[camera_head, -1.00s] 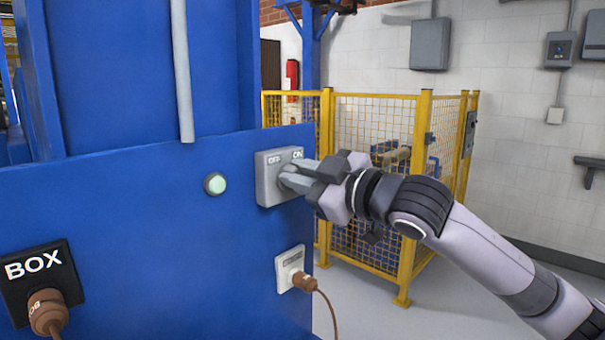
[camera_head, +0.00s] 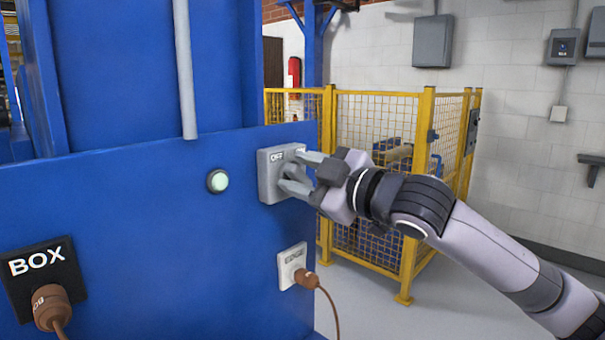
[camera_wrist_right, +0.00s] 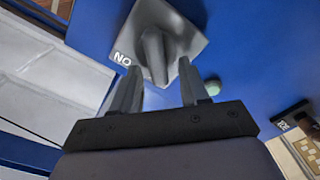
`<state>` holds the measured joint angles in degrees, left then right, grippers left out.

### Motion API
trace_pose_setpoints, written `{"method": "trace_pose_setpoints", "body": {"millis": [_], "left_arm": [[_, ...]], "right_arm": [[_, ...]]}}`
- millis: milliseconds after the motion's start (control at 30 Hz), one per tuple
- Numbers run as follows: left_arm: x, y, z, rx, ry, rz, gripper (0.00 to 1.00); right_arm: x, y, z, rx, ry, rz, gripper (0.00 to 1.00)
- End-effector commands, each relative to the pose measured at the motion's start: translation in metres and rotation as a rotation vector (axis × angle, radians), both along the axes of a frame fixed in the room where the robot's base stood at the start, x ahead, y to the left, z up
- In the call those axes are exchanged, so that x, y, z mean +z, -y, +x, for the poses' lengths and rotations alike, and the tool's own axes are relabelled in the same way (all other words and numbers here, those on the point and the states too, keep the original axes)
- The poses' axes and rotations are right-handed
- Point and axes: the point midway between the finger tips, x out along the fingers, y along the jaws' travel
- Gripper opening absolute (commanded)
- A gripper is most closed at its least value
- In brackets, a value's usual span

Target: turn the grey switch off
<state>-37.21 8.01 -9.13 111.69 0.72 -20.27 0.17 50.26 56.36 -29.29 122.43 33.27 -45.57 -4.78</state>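The grey switch (camera_head: 267,182) is a square box on the blue panel, with OFF lettering at its upper left. The ON lettering at its upper right is mostly covered by a finger in the head view. In the right wrist view, the switch (camera_wrist_right: 186,38) has a raised grey knob (camera_wrist_right: 153,48) and ON lettering upside down. My right gripper (camera_head: 291,171) is at the switch with its fingers spread. In the right wrist view, the knob shows between the fingertips; I cannot tell whether they touch it. My left gripper is out of view.
A pale round button (camera_head: 217,181) is left of the switch. A white socket (camera_head: 290,266) with a brown plug is below it. A black BOX socket (camera_head: 45,268) is at lower left. A yellow mesh fence (camera_head: 385,125) stands behind my right arm.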

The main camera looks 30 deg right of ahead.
Motion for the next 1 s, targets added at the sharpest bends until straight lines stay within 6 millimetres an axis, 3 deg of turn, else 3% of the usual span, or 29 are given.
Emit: {"method": "trace_pose_setpoints", "body": {"millis": [367, 733, 1000], "left_arm": [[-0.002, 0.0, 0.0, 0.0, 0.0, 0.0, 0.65], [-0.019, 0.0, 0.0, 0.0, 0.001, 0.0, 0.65], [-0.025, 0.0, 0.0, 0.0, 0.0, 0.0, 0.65]], "right_arm": [[-0.001, 0.002, -0.004, -0.001, 0.0, 0.001, 0.45], [-0.003, 0.017, -0.048, -0.001, 0.0, -0.003, 0.45], [-0.001, 0.023, -0.065, -0.001, 0.0, 0.001, 0.45]]}}
